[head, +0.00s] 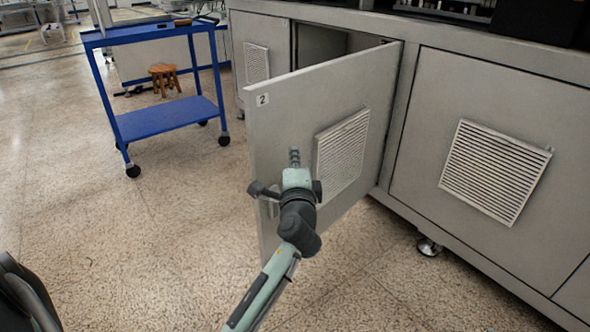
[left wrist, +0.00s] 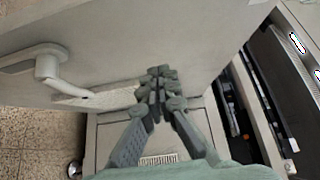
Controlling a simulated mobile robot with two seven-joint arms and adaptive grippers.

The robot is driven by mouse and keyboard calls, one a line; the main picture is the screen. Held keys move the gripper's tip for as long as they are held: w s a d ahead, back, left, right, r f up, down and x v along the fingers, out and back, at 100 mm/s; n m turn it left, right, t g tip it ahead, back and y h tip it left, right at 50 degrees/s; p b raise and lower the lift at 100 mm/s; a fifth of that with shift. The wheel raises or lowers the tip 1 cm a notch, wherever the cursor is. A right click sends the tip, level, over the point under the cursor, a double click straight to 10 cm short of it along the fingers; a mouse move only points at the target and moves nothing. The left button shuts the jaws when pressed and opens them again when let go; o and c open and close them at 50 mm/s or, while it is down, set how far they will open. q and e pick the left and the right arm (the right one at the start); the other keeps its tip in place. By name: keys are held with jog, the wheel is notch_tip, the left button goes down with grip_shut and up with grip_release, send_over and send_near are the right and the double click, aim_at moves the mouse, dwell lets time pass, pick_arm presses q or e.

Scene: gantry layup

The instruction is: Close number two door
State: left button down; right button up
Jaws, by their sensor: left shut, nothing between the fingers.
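The number two door (head: 300,105) stands wide open, swung out from the grey cabinet, with a "2" label near its top outer corner and a slatted vent. It also shows in the left wrist view (left wrist: 130,40), with its handle (left wrist: 48,62) at the left. My left gripper (head: 294,157) is shut and empty. It is in front of the door's outer face, between the handle and the vent. Its fingertips (left wrist: 158,75) look close to the door face; I cannot tell whether they touch. My right gripper is not in view.
The grey cabinet (head: 420,130) runs along the right, with another vented door (head: 560,110) shut and a caster below. A blue cart (head: 165,118) stands at the back left, with a wooden stool (head: 165,75) behind it.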

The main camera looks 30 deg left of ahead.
aim_at(280, 142)
pick_arm(q)
jog(key=shift+w+a, duration=0.25)
jog(key=shift+a, duration=0.8)
jog(key=shift+w+a, duration=0.25)
jog(key=shift+a, duration=0.75)
jog(key=shift+a, duration=0.15)
